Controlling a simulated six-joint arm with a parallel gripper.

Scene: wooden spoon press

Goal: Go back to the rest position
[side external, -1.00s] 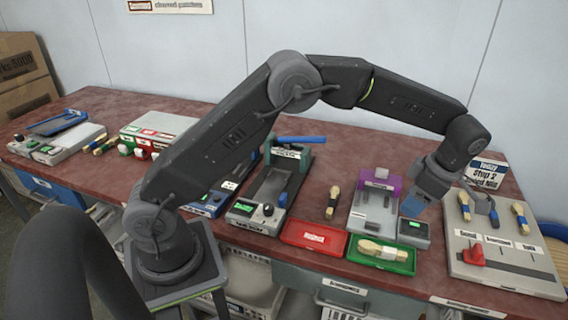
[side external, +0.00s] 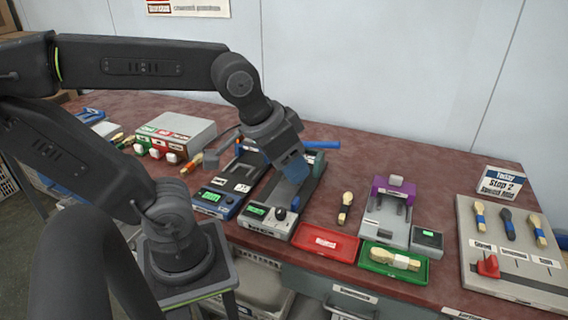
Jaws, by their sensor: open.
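My gripper (side external: 291,170) is above the press (side external: 270,205) with the blue handle, left of the middle of the bench. Its blue-grey fingers point down and hold nothing that I can see. A wooden spoon piece with a dark band (side external: 345,207) lies on the bench to the right of the press. Another pale piece (side external: 396,260) lies in the green tray (side external: 377,269).
A grey fixture with a purple top (side external: 391,187) stands behind the green tray. A grey board (side external: 500,265) with several spoon pieces and a red slider lies at the right. A box (side external: 178,129) stands at the back left.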

